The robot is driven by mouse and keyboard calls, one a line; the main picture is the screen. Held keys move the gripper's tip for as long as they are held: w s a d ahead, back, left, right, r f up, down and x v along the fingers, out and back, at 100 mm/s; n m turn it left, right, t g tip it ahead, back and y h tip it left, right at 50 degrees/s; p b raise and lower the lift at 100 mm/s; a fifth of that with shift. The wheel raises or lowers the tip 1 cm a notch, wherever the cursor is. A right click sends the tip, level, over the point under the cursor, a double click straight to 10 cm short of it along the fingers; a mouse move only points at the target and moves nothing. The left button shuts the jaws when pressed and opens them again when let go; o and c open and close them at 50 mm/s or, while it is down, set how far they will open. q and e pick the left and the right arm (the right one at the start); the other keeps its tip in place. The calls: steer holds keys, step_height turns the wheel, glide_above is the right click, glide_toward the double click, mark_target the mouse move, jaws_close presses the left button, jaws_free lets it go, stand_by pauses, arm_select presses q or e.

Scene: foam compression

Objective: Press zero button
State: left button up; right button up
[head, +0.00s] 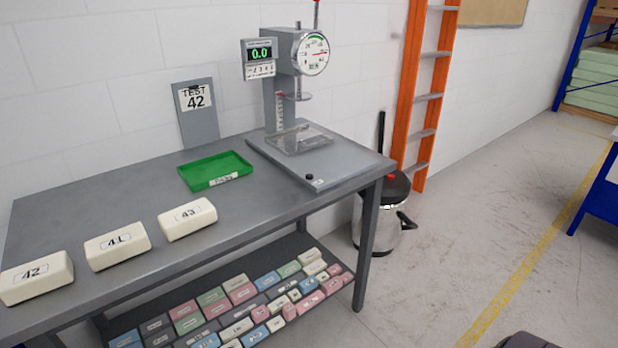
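The compression tester (281,62) stands at the back right of the grey table. Its digital display (260,52) reads 0.0 in green, beside a round dial (312,52) with a red needle. A small dark round button (309,177) sits on the front of the tester's base plate (345,163). A small white label (318,182) lies next to it, too small to read. I cannot tell for sure that this is the zero button. A clear tray (300,138) sits under the press disc (298,96) and looks empty. Neither of my grippers is in view.
Foam blocks marked 42 (36,277), 41 (118,245) and 43 (187,218) lie along the table's front (120,195). A green tray (215,170) and a TEST 42 sign (197,112) are behind. A bin (385,215) and orange ladder (412,90) stand right; open floor lies beyond.

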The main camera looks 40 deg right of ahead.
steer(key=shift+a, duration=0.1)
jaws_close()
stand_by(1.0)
